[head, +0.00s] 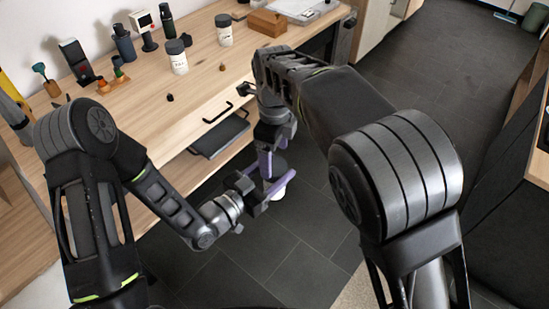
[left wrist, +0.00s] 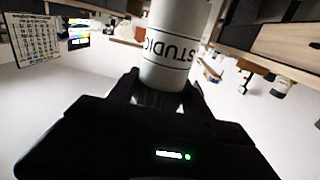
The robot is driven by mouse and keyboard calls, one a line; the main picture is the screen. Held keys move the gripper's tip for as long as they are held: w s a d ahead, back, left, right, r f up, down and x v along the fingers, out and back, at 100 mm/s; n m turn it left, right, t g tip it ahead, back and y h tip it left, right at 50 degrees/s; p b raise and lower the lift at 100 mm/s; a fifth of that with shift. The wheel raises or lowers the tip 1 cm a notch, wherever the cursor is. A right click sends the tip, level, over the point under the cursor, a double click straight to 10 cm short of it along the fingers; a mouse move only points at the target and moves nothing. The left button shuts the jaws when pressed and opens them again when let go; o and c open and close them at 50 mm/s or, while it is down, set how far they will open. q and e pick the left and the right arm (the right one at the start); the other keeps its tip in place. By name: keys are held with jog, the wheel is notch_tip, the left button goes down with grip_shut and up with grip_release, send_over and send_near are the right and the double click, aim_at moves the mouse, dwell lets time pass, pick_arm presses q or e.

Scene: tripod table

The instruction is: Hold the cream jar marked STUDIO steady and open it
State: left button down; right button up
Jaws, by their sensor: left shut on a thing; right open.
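The cream jar marked STUDIO (left wrist: 175,45) fills the upper middle of the left wrist view, its lettering upside down there. The fingers of my left gripper (left wrist: 160,92) are shut on it. In the head view my left gripper (head: 262,189) holds the jar off the table, above the floor, and a pale part of the jar (head: 279,194) shows below the fingers. A dark lid (head: 277,168) shows at its top. My right gripper (head: 270,163) is open and points down at the lid from above. Whether its fingers touch the lid I cannot tell.
Two other pale jars with dark lids, a left one (head: 178,62) and a right one (head: 224,33), stand on the wooden table (head: 205,85). An open drawer or shelf (head: 220,135) lies near the grippers.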

aim_at(274, 166)
jog(key=shift+c, duration=0.5)
notch_tip(274, 166, up, 4)
jog(key=m, duration=0.3)
jog(key=shift+f, duration=0.25)
jog(key=shift+f, duration=0.1)
jog(key=shift+f, duration=3.95)
